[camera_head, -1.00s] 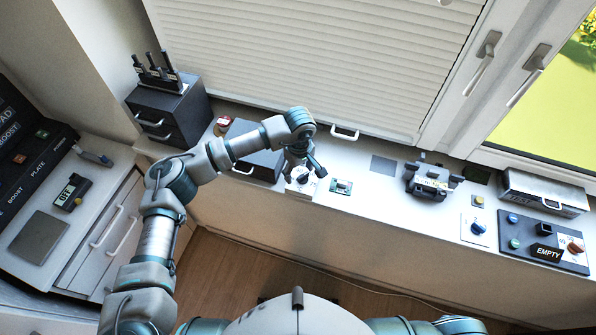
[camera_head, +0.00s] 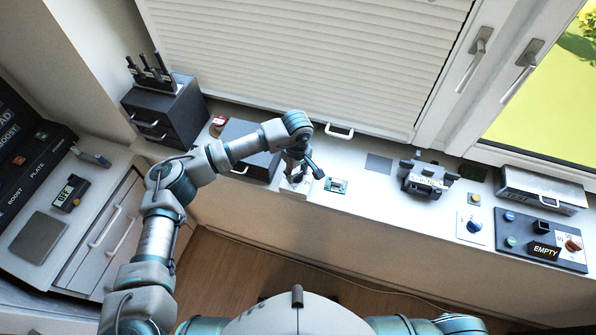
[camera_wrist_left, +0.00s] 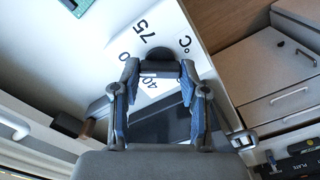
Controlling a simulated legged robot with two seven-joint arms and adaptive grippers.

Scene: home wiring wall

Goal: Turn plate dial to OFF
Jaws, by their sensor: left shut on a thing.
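The plate dial is a white panel (camera_wrist_left: 168,35) with 0, 40, 75 and °C printed around a dark round knob (camera_wrist_left: 153,54). My left gripper (camera_wrist_left: 160,72) is shut on the knob, with a finger on each side, in the left wrist view. The fingers hide part of the knob and scale, so I cannot tell its exact setting. In the head view, my left gripper (camera_head: 296,172) is down at the white dial panel (camera_head: 294,188) on the sill, covering the knob. My right gripper is not in view.
A dark box (camera_head: 250,148) sits close to the left of the dial, and a small green board (camera_head: 336,186) lies to its right. A dark clamp device (camera_head: 426,178) and a button panel (camera_head: 541,240) stand farther right. A box reading OFF (camera_head: 70,192) is on the left counter.

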